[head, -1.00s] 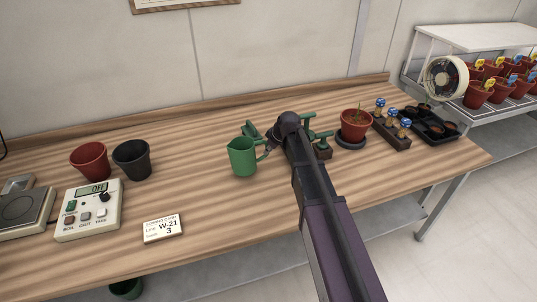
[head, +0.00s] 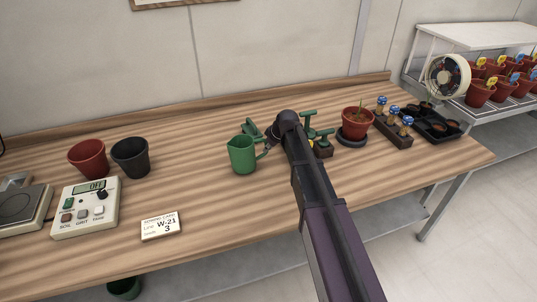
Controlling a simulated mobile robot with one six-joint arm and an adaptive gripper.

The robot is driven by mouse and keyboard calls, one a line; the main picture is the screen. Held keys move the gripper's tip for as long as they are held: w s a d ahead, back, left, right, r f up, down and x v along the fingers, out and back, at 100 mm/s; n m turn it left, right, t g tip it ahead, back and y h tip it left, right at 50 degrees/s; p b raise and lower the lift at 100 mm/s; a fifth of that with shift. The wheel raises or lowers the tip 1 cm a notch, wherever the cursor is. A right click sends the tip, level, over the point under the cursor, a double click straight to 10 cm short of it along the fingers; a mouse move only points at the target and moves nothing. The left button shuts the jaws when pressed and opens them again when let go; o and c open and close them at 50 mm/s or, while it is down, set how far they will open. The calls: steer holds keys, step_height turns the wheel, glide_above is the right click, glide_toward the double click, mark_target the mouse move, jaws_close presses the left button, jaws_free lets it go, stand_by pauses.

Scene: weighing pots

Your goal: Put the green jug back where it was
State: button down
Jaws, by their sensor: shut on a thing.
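The green jug (head: 242,155) stands upright on the wooden bench, or just above it; I cannot tell which. My gripper (head: 268,146) is at the jug's right side, shut on it at the handle side. My arm hides part of the fingers and the bench behind them.
A red pot (head: 88,159) and a black pot (head: 130,157) stand to the left, behind a control box (head: 86,207) and a scale (head: 22,207). A card (head: 160,226) lies in front. Green-handled tools (head: 318,134) and a potted seedling (head: 356,125) stand close on the right.

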steer(key=shift+f+b, duration=0.45)
steer(key=shift+f, duration=0.3)
steer(key=c, duration=0.6)
jaws_free()
steer(key=shift+c, duration=0.2)
steer(key=p+v, duration=1)
steer(key=v, duration=0.2)
steer(key=shift+p, duration=0.35)
steer(key=s+d+f+m+g+h, duration=0.1)
steer(key=s+d+m, duration=0.3)
steer(key=s, duration=0.8)
steer(key=s+d+f+m+g+h, duration=0.1)
steer(key=s+d+m, duration=0.4)
steer(key=s, duration=0.7)
steer(key=shift+s+g+h, duration=0.2)
steer(key=shift+g+h, duration=0.7)
steer(key=shift+g, duration=0.1)
